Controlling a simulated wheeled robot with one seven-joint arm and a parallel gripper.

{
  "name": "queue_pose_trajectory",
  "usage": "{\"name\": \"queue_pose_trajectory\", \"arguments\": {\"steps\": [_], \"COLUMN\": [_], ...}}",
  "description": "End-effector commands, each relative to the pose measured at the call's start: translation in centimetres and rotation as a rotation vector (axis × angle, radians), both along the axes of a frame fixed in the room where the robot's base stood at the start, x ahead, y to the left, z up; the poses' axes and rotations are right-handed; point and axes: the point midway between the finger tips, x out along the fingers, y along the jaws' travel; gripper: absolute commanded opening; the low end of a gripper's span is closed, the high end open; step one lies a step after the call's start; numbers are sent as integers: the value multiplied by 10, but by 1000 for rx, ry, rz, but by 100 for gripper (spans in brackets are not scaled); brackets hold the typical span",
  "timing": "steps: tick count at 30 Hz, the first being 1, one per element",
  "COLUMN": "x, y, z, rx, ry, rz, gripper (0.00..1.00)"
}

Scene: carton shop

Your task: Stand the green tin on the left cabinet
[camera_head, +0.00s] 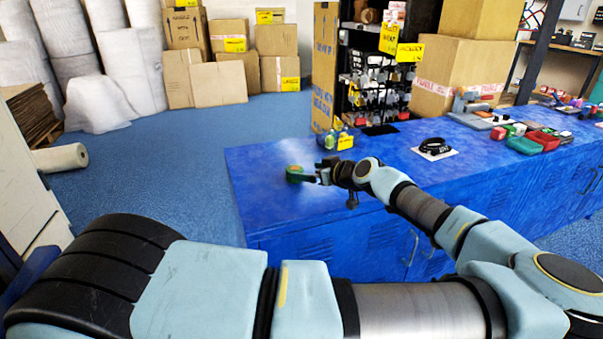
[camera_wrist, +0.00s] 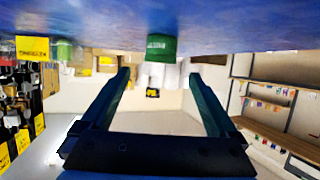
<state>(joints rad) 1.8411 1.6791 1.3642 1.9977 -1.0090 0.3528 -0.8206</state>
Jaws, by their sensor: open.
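The green tin (camera_head: 294,173) stands upright on the left end of the blue cabinet top (camera_head: 262,190). In the upside-down wrist view the tin (camera_wrist: 162,46) sits at the top middle, against the blue surface. My gripper (camera_head: 314,178) is just right of the tin in the head view, low over the cabinet top. In the wrist view my gripper (camera_wrist: 159,76) is open, with its two fingers apart and the tin ahead, lined up with the gap between them. Nothing is held. I cannot tell whether the fingertips reach the tin.
Small yellow and green items (camera_head: 338,139) stand near the back edge. A black coiled item (camera_head: 434,146) lies on white paper to the right. Red and green items (camera_head: 534,139) lie farther right. A black rack (camera_head: 380,75) and cartons (camera_head: 455,72) stand behind. The front left cabinet top is clear.

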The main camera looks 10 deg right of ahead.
Motion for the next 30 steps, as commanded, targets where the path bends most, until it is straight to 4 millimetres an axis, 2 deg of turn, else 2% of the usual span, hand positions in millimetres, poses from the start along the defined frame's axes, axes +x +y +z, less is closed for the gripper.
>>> {"name": "queue_pose_trajectory", "arguments": {"steps": [1,6,12,30], "x": [-11,-38,-56,-59], "y": [-6,-17,-26,-27], "z": [2,15,25,27], "rx": [-2,-1,0,0], "ry": [-2,-1,-1,-1], "rz": [-3,-1,0,2], "gripper": [94,94,94,94]}}
